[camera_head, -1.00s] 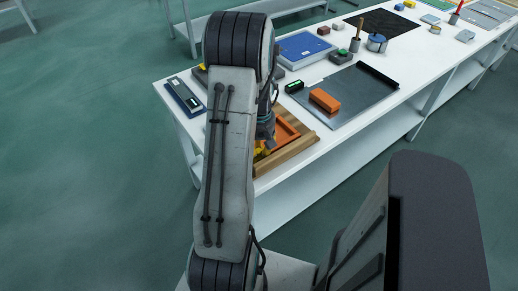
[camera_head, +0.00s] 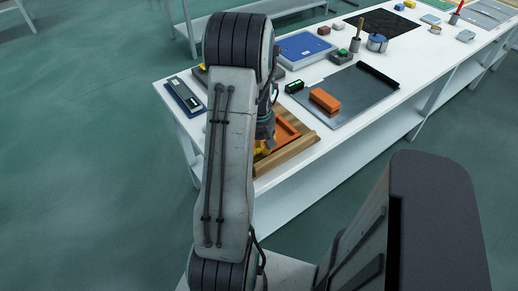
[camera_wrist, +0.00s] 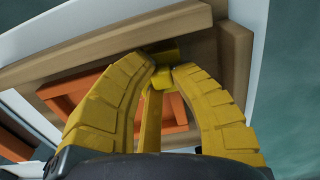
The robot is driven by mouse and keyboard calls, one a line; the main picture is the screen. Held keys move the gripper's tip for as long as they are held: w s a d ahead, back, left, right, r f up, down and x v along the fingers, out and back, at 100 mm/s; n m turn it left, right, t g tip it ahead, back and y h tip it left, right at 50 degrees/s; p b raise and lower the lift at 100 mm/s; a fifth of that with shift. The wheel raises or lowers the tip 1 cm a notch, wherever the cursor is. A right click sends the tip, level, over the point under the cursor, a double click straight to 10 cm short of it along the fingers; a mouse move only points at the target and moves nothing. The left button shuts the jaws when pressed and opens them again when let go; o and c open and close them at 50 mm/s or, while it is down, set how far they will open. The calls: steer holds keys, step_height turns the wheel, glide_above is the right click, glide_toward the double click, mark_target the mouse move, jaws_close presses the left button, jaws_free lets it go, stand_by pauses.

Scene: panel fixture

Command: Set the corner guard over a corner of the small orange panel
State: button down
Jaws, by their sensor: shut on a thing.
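The fingers hide much of the guard. The orange panel (camera_wrist: 72,92) lies inside a wooden frame, behind and below the fingers in the wrist view. The guard is near the frame's inner corner; I cannot tell whether it touches or covers the panel's corner. In the head view the panel (camera_head: 287,131) shows just right of my arm, which hides most of the gripper and the guard.
The wooden frame (camera_head: 287,152) sits at the white table's (camera_head: 340,142) front edge. A grey metal tray (camera_head: 362,92) with an orange block (camera_head: 324,100) is to its right. A blue panel (camera_head: 303,46) lies behind. Several small tools stand farther back.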

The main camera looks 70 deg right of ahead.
steer(key=c, duration=1.1)
jaws_free()
steer(key=shift+w, duration=0.1)
steer(key=shift+r, duration=0.1)
